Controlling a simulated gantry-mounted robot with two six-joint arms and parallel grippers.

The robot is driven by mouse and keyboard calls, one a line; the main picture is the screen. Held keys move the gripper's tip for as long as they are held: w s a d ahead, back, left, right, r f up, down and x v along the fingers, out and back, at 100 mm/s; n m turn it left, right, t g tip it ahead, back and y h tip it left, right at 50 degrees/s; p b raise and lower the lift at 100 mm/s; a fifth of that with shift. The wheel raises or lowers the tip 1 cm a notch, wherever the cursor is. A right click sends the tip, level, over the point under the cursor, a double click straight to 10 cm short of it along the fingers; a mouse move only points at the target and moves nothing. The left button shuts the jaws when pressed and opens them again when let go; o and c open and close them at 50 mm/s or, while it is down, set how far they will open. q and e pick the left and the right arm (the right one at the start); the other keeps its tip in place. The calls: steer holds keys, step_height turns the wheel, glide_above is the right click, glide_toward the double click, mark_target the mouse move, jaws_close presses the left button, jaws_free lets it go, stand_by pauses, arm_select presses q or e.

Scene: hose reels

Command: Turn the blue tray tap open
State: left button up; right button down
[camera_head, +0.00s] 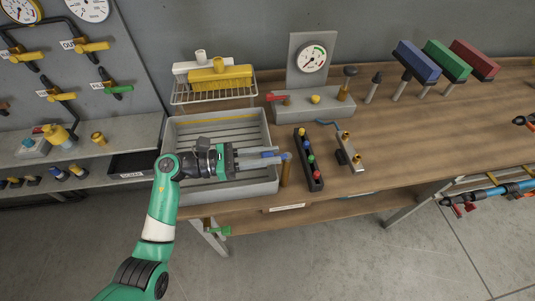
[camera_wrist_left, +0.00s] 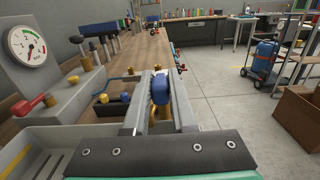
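The blue tray tap (camera_head: 285,156) is at the right front corner of the grey tray (camera_head: 267,188), on top of a brass-coloured upright pipe (camera_head: 286,174). My left gripper (camera_head: 281,157) reaches over the tray from the left, with its fingers on either side of the tap's blue handle. In the left wrist view the blue handle (camera_wrist_left: 160,88) sits between the two fingertips (camera_wrist_left: 161,84) and nearly fills the gap. Whether both fingers press on it is not clear. The fingers hide part of the handle and the tap's body. My right gripper is not in view.
A black block with several coloured knobs (camera_head: 308,160) stands close to the right of the tap. A gauge box with a red lever (camera_head: 313,104) stands behind.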

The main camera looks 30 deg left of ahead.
arm_select(q)
jaws_close()
steer(key=shift+s+d+r+n+t+y+p, duration=0.2)
steer(key=shift+n+t+y+p, duration=0.25)
steer(key=shift+p, duration=0.45)
steer(key=shift+s+d+f+n+t+y+p, duration=0.2)
steer(key=shift+d+n+t+y+p, duration=0.75)
steer(key=shift+n+y+p, duration=1.95)
steer(key=shift+s+d+r+n+t+y+p, duration=0.2)
steer(key=shift+d+n+t+y+p, duration=0.75)
steer(key=shift+n+y+p, duration=1.95)
steer(key=shift+s+d+f+n+t+y+p, duration=0.3)
steer(key=shift+d+n+t+y+p, duration=0.9)
steer(key=shift+y, duration=3.05)
steer(key=shift+a+g+p, duration=0.35)
steer(key=shift+p, duration=0.05)
